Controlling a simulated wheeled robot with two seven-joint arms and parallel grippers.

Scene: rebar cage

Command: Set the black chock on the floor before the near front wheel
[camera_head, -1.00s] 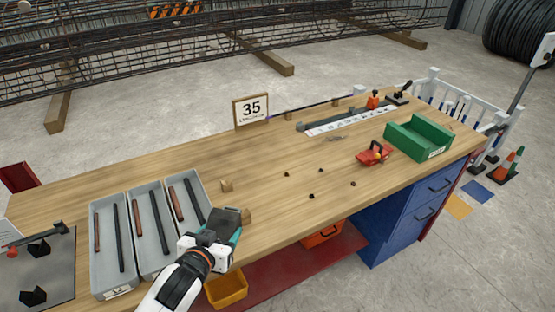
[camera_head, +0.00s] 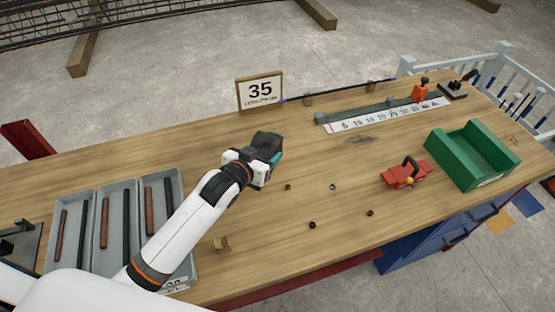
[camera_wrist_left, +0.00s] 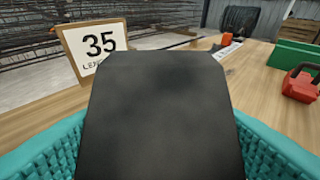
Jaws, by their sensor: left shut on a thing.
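My left gripper (camera_head: 264,166) is shut on the black chock (camera_head: 267,143) and holds it over the middle of the workbench, in front of the "35" sign. In the left wrist view the dark chock (camera_wrist_left: 160,115) fills the centre between the teal ribbed finger pads. The near front wheel is not in these views. My right gripper is not in view.
The wooden workbench (camera_head: 330,217) holds grey trays (camera_head: 73,263) of bars at left, the "35" sign (camera_head: 260,91) behind, a red tool (camera_head: 404,175) and green bin (camera_head: 472,155) at right. Several small dark pieces lie on it. Concrete floor (camera_head: 190,75) lies beyond.

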